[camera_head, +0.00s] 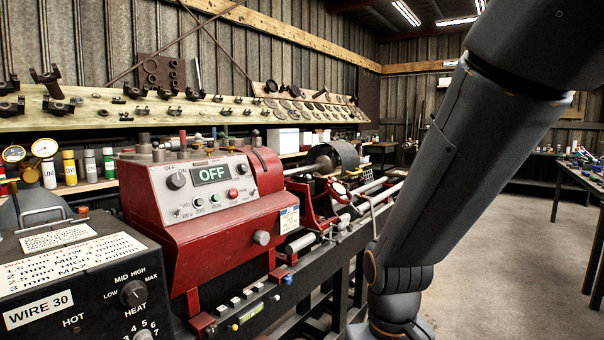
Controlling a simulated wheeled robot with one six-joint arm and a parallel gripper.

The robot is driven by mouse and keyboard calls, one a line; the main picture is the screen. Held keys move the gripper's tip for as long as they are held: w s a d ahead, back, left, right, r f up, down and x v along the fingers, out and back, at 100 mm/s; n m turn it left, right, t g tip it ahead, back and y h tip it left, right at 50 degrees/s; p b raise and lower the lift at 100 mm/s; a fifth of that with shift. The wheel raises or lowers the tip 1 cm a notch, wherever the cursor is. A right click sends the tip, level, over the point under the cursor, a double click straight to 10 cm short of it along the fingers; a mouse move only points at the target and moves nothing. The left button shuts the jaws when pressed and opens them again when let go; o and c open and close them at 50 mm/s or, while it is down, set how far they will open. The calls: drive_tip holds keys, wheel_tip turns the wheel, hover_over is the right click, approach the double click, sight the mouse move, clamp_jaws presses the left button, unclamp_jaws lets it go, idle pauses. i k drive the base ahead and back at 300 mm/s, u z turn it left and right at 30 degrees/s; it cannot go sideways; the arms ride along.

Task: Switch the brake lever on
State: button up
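The red lathe headstock (215,240) stands left of centre. A short upright lever with a dark knob (256,137) rises from the red housing behind the panel. A short red-tipped post (183,139) stands on top at the left. I cannot tell which part is the brake lever, as no brake label is readable. My dark grey arm crosses the right side of the view, and my gripper is not in view.
A black welder box (85,265) marked WIRE 30 fills the lower left. The lathe bed (330,255) runs back to the right, partly behind my arm. A shelf of metal parts (170,112) hangs behind. The concrete floor (510,255) at right is clear up to a table (590,180).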

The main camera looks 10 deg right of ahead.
sight(255, 133)
drive_tip(key=z, duration=0.6)
drive_tip(key=i, duration=0.95)
drive_tip(key=u, duration=0.45)
